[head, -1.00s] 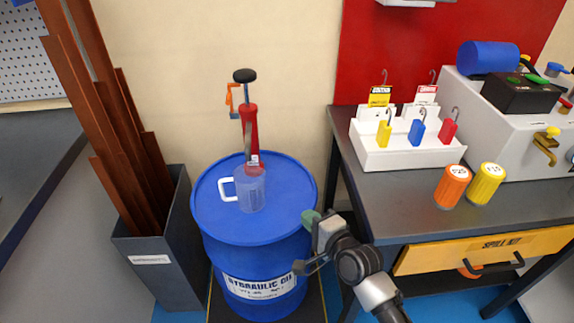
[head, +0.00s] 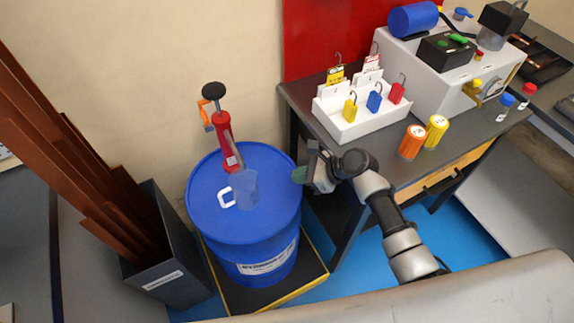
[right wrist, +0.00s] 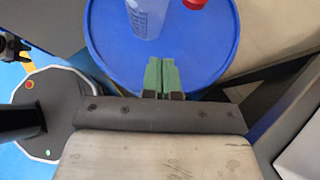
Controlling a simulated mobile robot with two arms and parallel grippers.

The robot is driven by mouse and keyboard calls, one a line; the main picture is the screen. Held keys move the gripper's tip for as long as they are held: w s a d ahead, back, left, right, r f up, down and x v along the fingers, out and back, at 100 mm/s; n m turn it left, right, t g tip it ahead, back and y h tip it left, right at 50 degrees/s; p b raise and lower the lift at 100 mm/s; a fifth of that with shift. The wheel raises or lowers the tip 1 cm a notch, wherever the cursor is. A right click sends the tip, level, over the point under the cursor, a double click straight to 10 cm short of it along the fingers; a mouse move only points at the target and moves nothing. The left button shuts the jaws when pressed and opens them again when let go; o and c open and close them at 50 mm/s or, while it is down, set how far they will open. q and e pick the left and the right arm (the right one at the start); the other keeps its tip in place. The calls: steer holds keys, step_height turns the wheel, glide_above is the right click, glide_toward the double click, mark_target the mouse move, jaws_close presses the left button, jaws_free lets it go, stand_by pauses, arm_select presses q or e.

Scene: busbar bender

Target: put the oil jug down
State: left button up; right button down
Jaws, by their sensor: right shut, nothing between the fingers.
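The oil jug (head: 245,190) is translucent with a white handle and stands upright on the blue drum lid (head: 208,211), beside the red hand pump (head: 225,138). Its lower part also shows at the top of the right wrist view (right wrist: 148,18). My right gripper (head: 301,175) is at the right edge of the drum, apart from the jug. In the right wrist view its green fingertips (right wrist: 161,75) are together with nothing between them, with the drum lid behind them. My left gripper is not in view.
A workbench (head: 300,98) stands to the right, with a white padlock tray (head: 362,122), an orange canister (head: 411,142) and a yellow canister (head: 436,131). A dark bin (head: 176,270) of copper bars stands left of the drum. The drum rests on a yellow-edged pallet (head: 285,294).

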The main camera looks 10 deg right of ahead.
steer(key=w+a+f, duration=0.1)
steer(key=w+a, duration=0.3)
steer(key=a, duration=0.6)
steer(key=shift+f, duration=0.35)
steer(key=shift+s+d+p, duration=0.25)
steer(key=shift+d+p, duration=0.4)
steer(key=shift+p, duration=0.25)
steer(key=shift+r, duration=0.1)
